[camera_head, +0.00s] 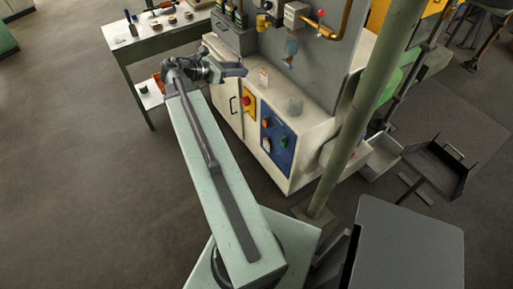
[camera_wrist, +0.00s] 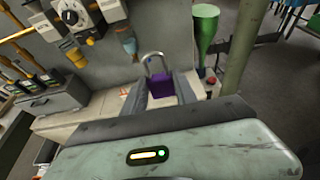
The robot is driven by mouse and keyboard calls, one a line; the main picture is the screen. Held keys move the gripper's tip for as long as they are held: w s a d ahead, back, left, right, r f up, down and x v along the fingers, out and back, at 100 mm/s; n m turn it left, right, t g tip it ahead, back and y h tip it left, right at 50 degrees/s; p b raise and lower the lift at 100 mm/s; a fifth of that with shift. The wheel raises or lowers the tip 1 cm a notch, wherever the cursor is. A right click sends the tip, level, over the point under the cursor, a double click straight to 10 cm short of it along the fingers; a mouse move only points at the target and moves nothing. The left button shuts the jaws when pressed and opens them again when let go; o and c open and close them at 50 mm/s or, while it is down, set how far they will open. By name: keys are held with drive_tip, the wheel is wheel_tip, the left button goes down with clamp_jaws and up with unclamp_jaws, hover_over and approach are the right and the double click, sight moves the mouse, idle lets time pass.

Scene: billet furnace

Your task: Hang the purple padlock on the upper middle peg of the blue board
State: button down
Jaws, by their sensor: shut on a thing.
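The purple padlock (camera_wrist: 161,88) shows in the wrist view with its grey shackle pointing up. My gripper (camera_wrist: 160,92) is shut on its body, one finger at each side. In the head view my gripper (camera_head: 238,69) is above the white cabinet, to the upper left of the blue board; I cannot make out the padlock there. The blue board (camera_head: 277,151) is on the cabinet's front face, with a few small red, green and pale items on it. Its separate pegs are too small to tell. The board does not show in the wrist view.
A yellow panel with a red button (camera_head: 247,101) is left of the board. A green post (camera_head: 358,125) stands to the right. A grey panel with pipes rises behind. Floor at left is clear.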

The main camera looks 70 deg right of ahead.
drive_tip(key=s+d+f+b, duration=0.1)
drive_tip(key=d+f+b, duration=0.1)
drive_tip(key=f+b, duration=1.1)
drive_tip(key=s+d+f+b, duration=0.2)
drive_tip(key=f+b, duration=1.2)
drive_tip(key=f, duration=0.3)
drive_tip(key=s+d+f+b, duration=0.1)
drive_tip(key=d+f+b, duration=0.1)
drive_tip(key=f+b, duration=1.2)
drive_tip(key=shift+s+d+f, duration=0.35)
drive_tip(key=shift+s+f, duration=0.05)
drive_tip(key=shift+f, duration=0.1)
drive_tip(key=shift+d, duration=0.1)
drive_tip(key=shift+s+d+f+b, duration=0.1)
drive_tip(key=shift+s+d+b, duration=0.1)
drive_tip(key=shift+s+d, duration=0.65)
drive_tip(key=shift+s+d+f+b, duration=0.15)
drive_tip(key=shift+s+d, duration=0.35)
drive_tip(key=shift+d, duration=0.7)
drive_tip(key=shift+s+d+f+b, duration=0.1)
drive_tip(key=shift+s+d+b, duration=0.1)
drive_tip(key=shift+s+d, duration=0.65)
drive_tip(key=shift+s+d+f+b, duration=0.2)
drive_tip(key=shift+d+f+b, duration=0.2)
drive_tip(key=shift+d, duration=0.3)
drive_tip(key=c, duration=0.9)
unclamp_jaws()
